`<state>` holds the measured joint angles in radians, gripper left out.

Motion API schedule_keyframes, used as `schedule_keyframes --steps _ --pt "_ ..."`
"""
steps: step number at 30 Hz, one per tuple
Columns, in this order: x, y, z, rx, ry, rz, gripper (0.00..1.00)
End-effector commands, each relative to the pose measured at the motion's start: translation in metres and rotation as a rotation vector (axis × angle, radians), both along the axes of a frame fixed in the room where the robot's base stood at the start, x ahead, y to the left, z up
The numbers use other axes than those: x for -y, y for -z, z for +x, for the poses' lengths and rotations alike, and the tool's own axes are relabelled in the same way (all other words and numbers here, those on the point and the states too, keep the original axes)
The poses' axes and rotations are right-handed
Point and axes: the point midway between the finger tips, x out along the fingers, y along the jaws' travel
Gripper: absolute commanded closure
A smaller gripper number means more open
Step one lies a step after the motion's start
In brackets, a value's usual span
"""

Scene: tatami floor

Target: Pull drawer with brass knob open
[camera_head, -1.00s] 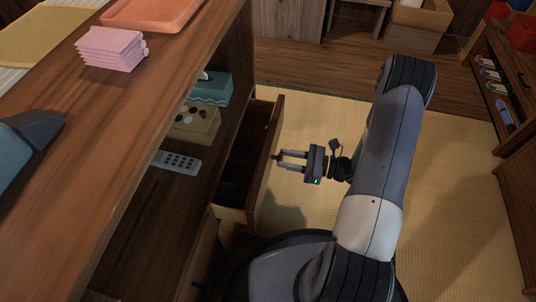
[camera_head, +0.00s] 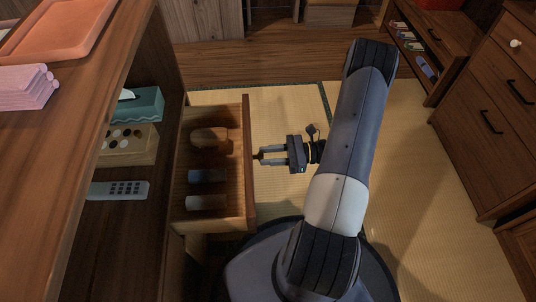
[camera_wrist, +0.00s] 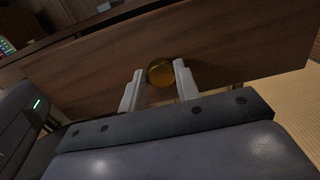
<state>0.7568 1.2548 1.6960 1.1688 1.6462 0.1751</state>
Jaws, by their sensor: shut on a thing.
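The drawer (camera_head: 249,190) stands well out of the wooden cabinet at the left in the head view. Its inside shows a rounded brown item (camera_head: 209,139) and two small rolled or boxed items (camera_head: 207,176). The brass knob (camera_wrist: 161,72) sits on the drawer front (camera_wrist: 225,45) in the wrist view. My gripper (camera_head: 262,154) is at the outer face of the drawer, its two fingers either side of the knob and shut on it. In the head view the knob is mostly hidden between the fingertips.
The cabinet shelf holds a teal tissue box (camera_head: 138,104), a wooden box with round pieces (camera_head: 126,144) and a remote (camera_head: 118,190). Pink folded cloths (camera_head: 26,86) and an orange tray (camera_head: 62,30) lie on top. Dark cabinets (camera_head: 480,125) stand at the right. Tatami floor (camera_head: 410,190) is open between.

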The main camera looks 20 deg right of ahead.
Motion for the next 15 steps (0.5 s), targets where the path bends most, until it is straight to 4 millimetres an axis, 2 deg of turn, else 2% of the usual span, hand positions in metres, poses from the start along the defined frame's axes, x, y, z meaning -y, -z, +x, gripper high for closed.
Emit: schedule_keyframes --steps 1,2,9,15 --pt "-0.0004 0.0003 -0.0003 -0.001 -0.001 0.000 1.00" --pt "-0.0004 0.0002 -0.0003 -0.001 -0.001 0.000 0.67" --pt "-0.0004 0.0001 -0.0001 -0.001 0.000 0.000 0.48" --pt "-0.0002 0.0000 0.0001 0.000 0.000 0.000 0.48"
